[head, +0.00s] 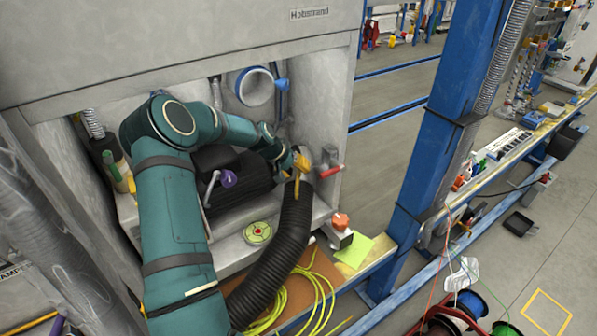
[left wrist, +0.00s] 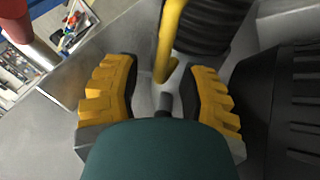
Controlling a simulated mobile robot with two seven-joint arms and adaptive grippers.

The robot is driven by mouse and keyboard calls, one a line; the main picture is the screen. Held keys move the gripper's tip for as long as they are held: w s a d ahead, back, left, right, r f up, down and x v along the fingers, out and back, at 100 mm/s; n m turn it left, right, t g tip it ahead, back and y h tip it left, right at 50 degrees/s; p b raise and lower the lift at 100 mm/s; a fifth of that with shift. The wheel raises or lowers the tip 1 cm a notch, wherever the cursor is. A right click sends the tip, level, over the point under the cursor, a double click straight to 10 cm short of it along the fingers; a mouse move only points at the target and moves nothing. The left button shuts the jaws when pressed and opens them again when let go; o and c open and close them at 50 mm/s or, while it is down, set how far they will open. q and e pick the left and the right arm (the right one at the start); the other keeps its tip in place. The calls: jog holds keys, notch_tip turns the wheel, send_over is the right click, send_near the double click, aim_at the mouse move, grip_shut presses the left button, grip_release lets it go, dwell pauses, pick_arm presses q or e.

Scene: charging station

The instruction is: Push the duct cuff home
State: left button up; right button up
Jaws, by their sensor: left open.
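The black corrugated duct (head: 277,262) rises from the lower middle of the head view into the cabinet. Its upper end lies by my left gripper (head: 302,161), and I cannot make out its cuff or whether it is seated. Ribbed black hose also shows at the top of the left wrist view (left wrist: 208,28). A yellow bar (head: 296,187) stands at the duct's upper end. In the left wrist view the bar (left wrist: 171,38) reaches down toward the gap between the yellow fingers of the left gripper (left wrist: 165,95), which are open. My right gripper is out of view.
A red-handled valve (head: 331,171) is just right of the gripper. A blue-rimmed white round port (head: 256,88) is on the back wall. A black ribbed unit (head: 245,176) with a purple knob (head: 228,179) lies left. An orange knob (head: 340,221) and yellow hose (head: 317,279) are lower right.

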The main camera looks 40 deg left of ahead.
pick_arm(q)
jog(key=v, duration=1)
jog(key=shift+r, duration=0.25)
jog(key=shift+s+a, duration=0.1)
jog(key=shift+s, duration=0.05)
